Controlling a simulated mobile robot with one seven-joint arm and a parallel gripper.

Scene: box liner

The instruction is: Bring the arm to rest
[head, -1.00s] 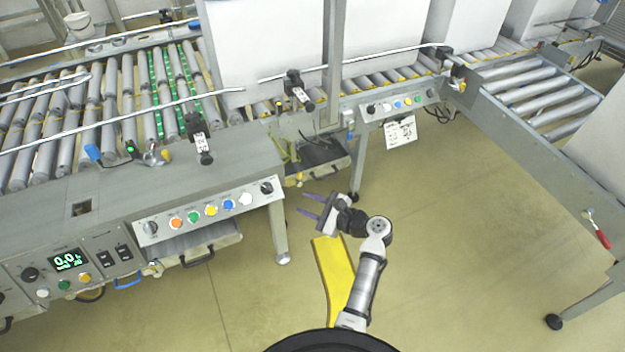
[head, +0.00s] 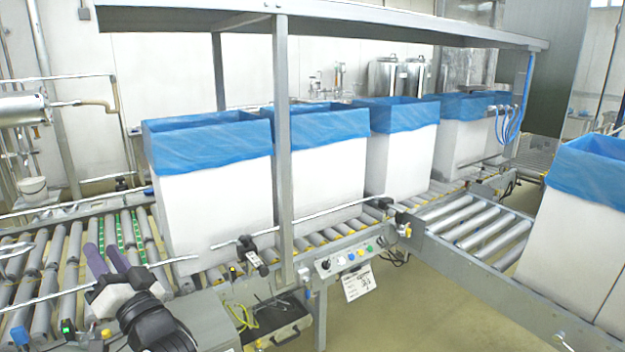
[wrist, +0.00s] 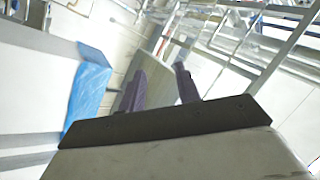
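My gripper (head: 108,262) is raised at the lower left of the head view, in front of the roller conveyor. Its two purple fingers are apart with nothing between them. In the wrist view the fingers of my gripper (wrist: 160,88) point up and away, apart and empty. My black and grey wrist shows behind the fingers in the head view; the rest of my arm is out of view there.
White boxes with blue liners, such as the nearest one (head: 215,210), stand along the roller conveyor (head: 65,250). A side conveyor (head: 470,228) branches right. A steel post (head: 283,150) rises mid-view. A control panel (head: 345,258) hangs on the conveyor's front. Floor shows at lower right.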

